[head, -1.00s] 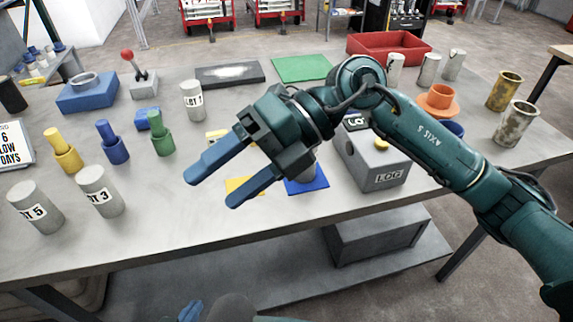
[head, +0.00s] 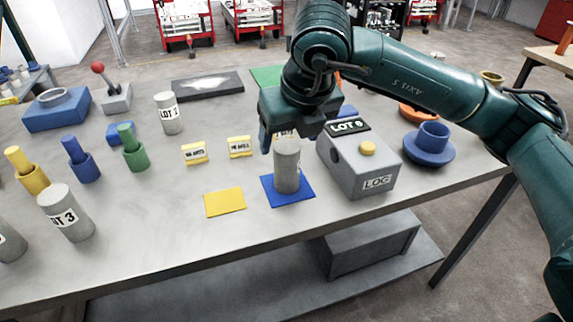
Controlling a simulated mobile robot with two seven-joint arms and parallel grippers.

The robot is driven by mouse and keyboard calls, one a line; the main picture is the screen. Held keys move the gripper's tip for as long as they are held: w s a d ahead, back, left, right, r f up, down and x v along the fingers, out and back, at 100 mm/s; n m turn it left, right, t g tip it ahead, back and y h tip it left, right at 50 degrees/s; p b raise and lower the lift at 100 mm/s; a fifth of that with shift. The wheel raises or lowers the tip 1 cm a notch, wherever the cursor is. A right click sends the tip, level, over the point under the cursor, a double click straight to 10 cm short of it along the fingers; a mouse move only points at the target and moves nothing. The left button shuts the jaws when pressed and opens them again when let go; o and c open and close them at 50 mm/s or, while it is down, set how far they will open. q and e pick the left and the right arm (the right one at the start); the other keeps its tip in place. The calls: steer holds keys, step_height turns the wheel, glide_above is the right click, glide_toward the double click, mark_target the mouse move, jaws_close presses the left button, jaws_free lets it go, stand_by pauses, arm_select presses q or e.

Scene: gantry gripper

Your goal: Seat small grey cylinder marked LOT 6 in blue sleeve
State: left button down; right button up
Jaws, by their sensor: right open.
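A small grey cylinder (head: 287,172) stands upright on a blue square mat (head: 305,196); I cannot read a lot number on it. My right gripper (head: 280,136) is open, pointing down at the cylinder's top. Its jaws are partly hidden, and I cannot tell whether they touch the cylinder. A blue sleeve (head: 431,143) with a wide flange stands to the right, beyond the grey LOG box (head: 350,170). A black plate reading LOT 6 (head: 347,126) lies on that box. My left gripper is out of view.
A yellow mat (head: 224,202) lies bare left of the blue one, with two yellow label blocks (head: 194,153) behind. Other grey cylinders (head: 66,214) and coloured cups with pegs (head: 133,148) stand at left. An orange flanged piece (head: 419,112) is behind the blue sleeve. The front middle is clear.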

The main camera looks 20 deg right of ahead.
mark_target(289, 148)
steer(key=shift+s+p+x, duration=0.15)
steer(key=shift+p+x, duration=0.1)
steer(key=shift+x, duration=1.25)
steer(key=shift+s+p+x, duration=0.1)
steer(key=shift+p+x, duration=0.1)
steer(key=shift+x, duration=1.25)
steer(key=shift+d+f, duration=0.1)
steer(key=shift+f, duration=0.05)
steer(key=shift+c, duration=0.4)
steer(key=c, duration=1.3)
step_height(289, 148, up, 10)
steer(key=shift+r+b, duration=0.1)
steer(key=shift+b, duration=0.25)
steer(key=shift+r, duration=0.1)
